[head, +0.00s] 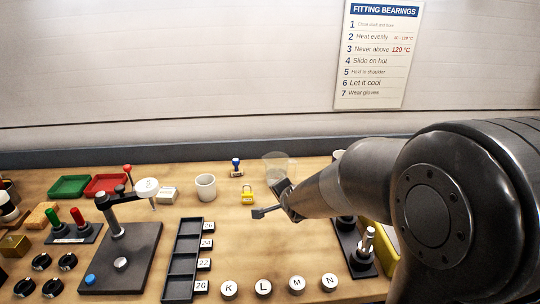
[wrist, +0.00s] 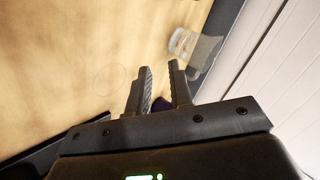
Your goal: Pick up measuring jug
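The measuring jug (head: 280,166) looks like a clear, see-through vessel standing near the back of the bench, just behind my gripper (head: 270,203) in the head view. In the wrist view a clear vessel with reddish marks (wrist: 187,43), which seems to be the jug, lies beyond the fingertips. My gripper (wrist: 160,68) is open, with an empty gap between its fingers. The fingers appear apart from the jug. The jug's handle cannot be made out clearly.
A yellow padlock (head: 248,195) and a white cup (head: 205,187) stand left of my gripper. A blue-topped stamp (head: 236,167) is behind the padlock. Lettered round pieces (head: 263,287) and a dark compartment tray (head: 183,262) lie in front. The wall (head: 200,80) rises behind the bench.

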